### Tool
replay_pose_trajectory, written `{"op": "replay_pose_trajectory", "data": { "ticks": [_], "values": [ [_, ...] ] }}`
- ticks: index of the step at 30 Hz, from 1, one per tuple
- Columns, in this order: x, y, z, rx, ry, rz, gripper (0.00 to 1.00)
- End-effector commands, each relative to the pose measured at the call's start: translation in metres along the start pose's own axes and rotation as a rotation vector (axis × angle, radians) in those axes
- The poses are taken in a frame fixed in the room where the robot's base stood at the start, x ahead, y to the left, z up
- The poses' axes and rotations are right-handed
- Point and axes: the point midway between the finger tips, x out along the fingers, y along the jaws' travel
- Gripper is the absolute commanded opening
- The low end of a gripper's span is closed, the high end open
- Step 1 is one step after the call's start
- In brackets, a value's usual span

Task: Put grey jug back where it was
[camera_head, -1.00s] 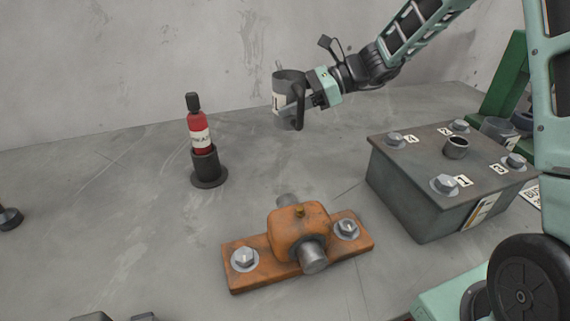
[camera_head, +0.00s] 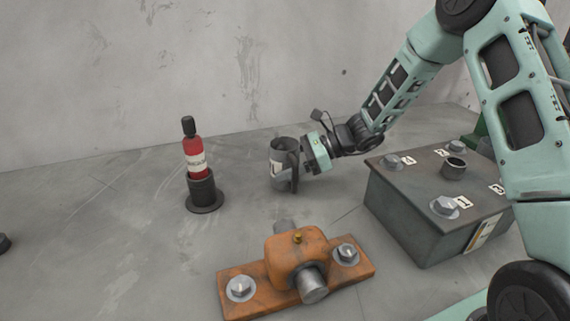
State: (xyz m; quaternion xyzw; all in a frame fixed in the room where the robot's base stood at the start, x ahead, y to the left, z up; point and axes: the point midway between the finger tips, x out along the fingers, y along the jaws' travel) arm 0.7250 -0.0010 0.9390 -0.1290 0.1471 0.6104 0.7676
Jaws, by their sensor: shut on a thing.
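The grey jug (camera_head: 281,167) is a dark grey cup-like vessel with a pale label, upright near the back wall. My gripper (camera_head: 300,161) is shut on it at its right side, where the handle is. The jug's base is at or just above the floor; I cannot tell whether it touches. The fingertips are partly hidden behind the handle.
A red bottle (camera_head: 195,157) stands in a black round holder (camera_head: 204,193) to the left. An orange bearing block (camera_head: 297,256) with bolts lies in front. A grey box with numbered bolts (camera_head: 415,206) stands at right. Floor between bottle and jug is clear.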

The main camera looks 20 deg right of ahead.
Motion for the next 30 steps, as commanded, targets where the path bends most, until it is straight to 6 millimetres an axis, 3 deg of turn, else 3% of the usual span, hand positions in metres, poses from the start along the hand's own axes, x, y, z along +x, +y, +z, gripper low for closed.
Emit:
{"op": "replay_pose_trajectory", "data": {
  "ticks": [7, 8, 10, 21, 26, 30],
  "values": [
    [0.001, 0.0, -0.002, -0.001, -0.002, 0.0, 0.29],
    [0.001, 0.0, -0.003, 0.0, 0.0, 0.0, 0.66],
    [0.001, 0.0, -0.002, 0.0, 0.0, 0.0, 0.86],
    [-0.002, 0.0, 0.002, 0.0, 0.0, -0.001, 0.86],
    [-0.025, -0.001, 0.0, 0.0, 0.0, -0.004, 0.86],
    [-0.055, -0.001, 0.0, -0.001, 0.001, -0.005, 0.86]
  ]
}}
